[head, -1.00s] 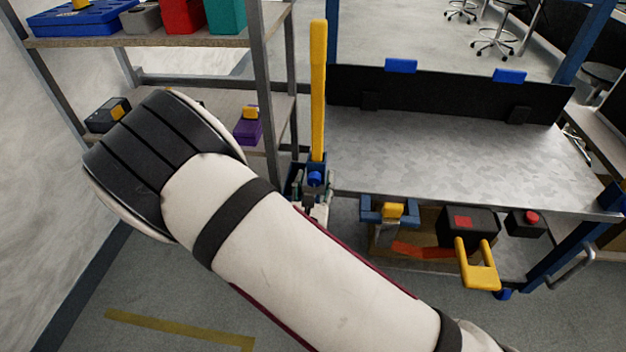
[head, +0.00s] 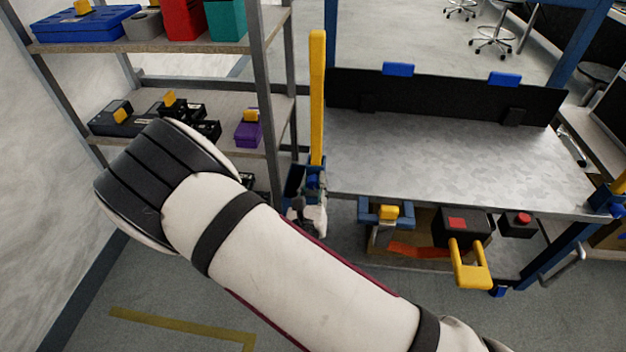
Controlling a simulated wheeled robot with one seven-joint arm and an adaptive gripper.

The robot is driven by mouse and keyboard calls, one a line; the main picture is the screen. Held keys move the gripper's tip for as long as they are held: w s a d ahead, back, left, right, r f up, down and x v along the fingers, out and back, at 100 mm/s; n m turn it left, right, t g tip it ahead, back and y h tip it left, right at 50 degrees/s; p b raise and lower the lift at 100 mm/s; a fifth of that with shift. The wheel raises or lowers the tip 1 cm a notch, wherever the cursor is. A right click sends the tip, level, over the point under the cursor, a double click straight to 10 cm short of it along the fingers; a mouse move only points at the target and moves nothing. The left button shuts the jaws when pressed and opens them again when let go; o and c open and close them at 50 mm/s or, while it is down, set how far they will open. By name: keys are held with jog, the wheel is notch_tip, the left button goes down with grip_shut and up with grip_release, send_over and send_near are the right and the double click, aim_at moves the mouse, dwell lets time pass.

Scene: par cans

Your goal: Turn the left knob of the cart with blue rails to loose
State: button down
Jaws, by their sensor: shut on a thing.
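The cart with blue rails (head: 450,160) has a grey metal top, blue posts and a black back panel. Its left knob (head: 313,181) is a small blue part at the left front corner, at the foot of an upright yellow bar (head: 317,100). My gripper (head: 309,200) is at this knob, shut on it, just beyond my white forearm. The fingers are small and partly covered, so the knob's exact turn cannot be read. Another blue part (head: 606,200) shows at the cart's right front corner.
A shelf rack (head: 262,90) with bins stands close on the left. Under the cart's top are a blue clamp-like part with a yellow block (head: 388,211), a black box with a yellow handle (head: 470,265) and a red button box (head: 518,224). The cart's top is clear.

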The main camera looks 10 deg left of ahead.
jog(key=n+p, duration=0.2)
jog(key=n, duration=0.1)
jog(key=shift+s+r+n+p, duration=0.1)
jog(key=shift+n+p, duration=0.3)
jog(key=n+p, duration=0.2)
jog(key=n, duration=0.1)
jog(key=shift+n, duration=0.3)
jog(key=n+p, duration=0.2)
jog(key=n, duration=0.1)
jog(key=shift+n, duration=0.4)
jog(key=n+p, duration=0.1)
jog(key=n, duration=0.6)
jog(key=shift+p, duration=0.4)
jog(key=n, duration=0.3)
jog(key=shift+n, duration=0.4)
jog(key=n, duration=0.4)
jog(key=shift+f+p, duration=0.2)
jog(key=shift+p, duration=0.2)
jog(key=shift+n, duration=1.7)
